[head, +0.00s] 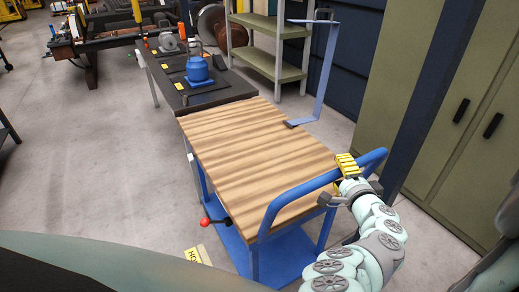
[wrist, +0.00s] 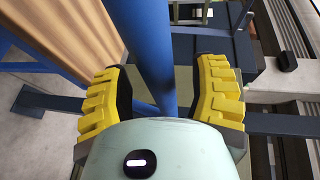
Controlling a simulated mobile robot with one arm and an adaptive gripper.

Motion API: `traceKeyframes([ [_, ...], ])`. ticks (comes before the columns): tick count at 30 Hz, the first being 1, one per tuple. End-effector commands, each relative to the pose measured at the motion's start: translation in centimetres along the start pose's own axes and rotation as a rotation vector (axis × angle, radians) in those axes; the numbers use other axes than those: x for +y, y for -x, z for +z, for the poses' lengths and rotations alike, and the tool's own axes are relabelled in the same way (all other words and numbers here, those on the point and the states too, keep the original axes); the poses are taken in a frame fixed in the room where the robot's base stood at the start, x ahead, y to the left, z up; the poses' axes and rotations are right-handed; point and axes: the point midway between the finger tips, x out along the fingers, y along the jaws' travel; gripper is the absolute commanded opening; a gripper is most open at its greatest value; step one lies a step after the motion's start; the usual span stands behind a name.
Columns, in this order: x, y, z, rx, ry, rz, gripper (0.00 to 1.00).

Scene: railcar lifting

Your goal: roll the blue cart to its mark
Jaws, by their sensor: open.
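The blue cart (head: 252,158) has a striped wooden top, a blue frame and lower shelf, and a blue push handle (head: 318,189) at its near end. My gripper (head: 346,166) is at the right part of this handle. In the wrist view its yellow ribbed fingers (wrist: 162,68) are apart, with the blue handle bar (wrist: 145,40) running between them. Gaps show on both sides of the bar. A yellow floor label (head: 197,256), partly cut off by my body and reading "HO", lies left of the cart; I cannot tell whether it is the mark.
A dark workbench (head: 207,88) with a blue device (head: 198,71) stands at the cart's far end. A red-knobbed lever (head: 206,222) sticks out low on the cart's left. Green cabinets (head: 460,125) stand close on the right. Floor is open on the left.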

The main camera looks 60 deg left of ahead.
Motion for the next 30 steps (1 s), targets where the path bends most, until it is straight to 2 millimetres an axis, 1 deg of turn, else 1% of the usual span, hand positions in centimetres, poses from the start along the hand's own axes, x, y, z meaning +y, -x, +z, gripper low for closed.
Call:
traceKeyframes([
  [12, 0.17, -0.08, 0.10, 0.002, -0.001, 0.000, 0.59],
  [13, 0.17, -0.08, 0.10, 0.001, -0.001, 0.000, 0.63],
  [30, 0.18, -0.10, 0.16, 0.000, -0.001, 0.001, 0.04],
])
